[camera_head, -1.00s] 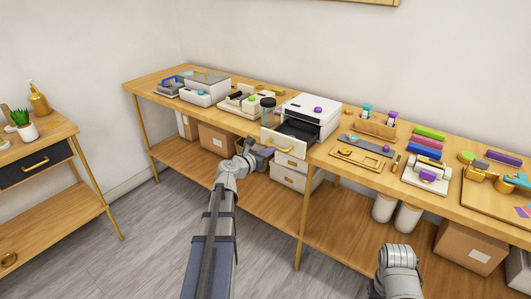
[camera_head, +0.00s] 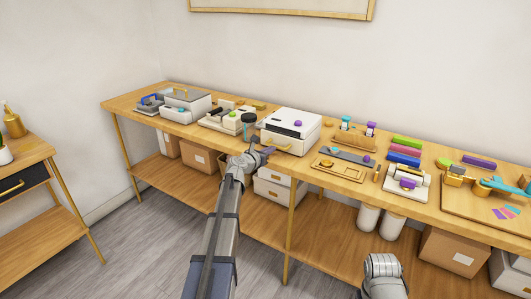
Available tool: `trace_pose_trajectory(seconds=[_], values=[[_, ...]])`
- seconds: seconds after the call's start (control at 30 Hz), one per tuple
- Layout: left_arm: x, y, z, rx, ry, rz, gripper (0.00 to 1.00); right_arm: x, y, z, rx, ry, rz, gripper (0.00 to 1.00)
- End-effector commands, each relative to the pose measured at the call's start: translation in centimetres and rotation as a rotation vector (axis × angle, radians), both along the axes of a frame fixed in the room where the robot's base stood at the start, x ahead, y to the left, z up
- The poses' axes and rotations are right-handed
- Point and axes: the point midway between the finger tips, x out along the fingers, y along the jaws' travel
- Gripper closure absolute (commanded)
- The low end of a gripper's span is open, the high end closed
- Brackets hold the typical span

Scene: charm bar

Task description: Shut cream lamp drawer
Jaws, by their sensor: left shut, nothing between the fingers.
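The cream lamp (camera_head: 294,122) is a white box with a purple knob on its top, standing on the long wooden table. Its drawer front (camera_head: 284,144) with a gold handle sits at the table's front edge, flush or nearly flush with the box; no dark inside shows. My left gripper (camera_head: 266,152) is shut and empty at the left part of the drawer front, touching or very close to it. My right arm shows at the bottom right, but its fingertips are not in view.
A dark-lidded jar (camera_head: 249,126) stands just left of the lamp. A wooden tray (camera_head: 339,170) lies to its right. A side table (camera_head: 28,195) stands at the left.

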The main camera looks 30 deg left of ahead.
Motion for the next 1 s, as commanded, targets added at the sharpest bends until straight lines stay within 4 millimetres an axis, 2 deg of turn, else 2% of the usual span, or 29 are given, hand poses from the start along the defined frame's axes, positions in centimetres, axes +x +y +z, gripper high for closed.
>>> trace_pose_trajectory(seconds=[0.17,0.3,0.6,0.8,1.0], values=[[-1.7,-0.3,0.4,0.000,0.000,-0.001,1.00,0.0,0.0,0.3,0.000,0.000,0.000,0.50],[-4.3,-0.7,0.9,-0.001,0.000,-0.004,1.00,0.0,0.0,0.9,0.000,0.000,0.000,0.50],[-10.2,-0.1,2.1,-0.001,-0.001,-0.003,1.00,0.0,0.0,2.1,0.000,0.000,0.000,0.50],[-12.3,0.1,2.4,-0.002,-0.001,-0.004,1.00,0.0,0.0,2.4,0.000,0.000,0.000,0.50],[-12.8,0.2,2.5,-0.001,-0.001,-0.005,1.00,0.0,0.0,2.5,0.000,0.000,0.000,0.50]])
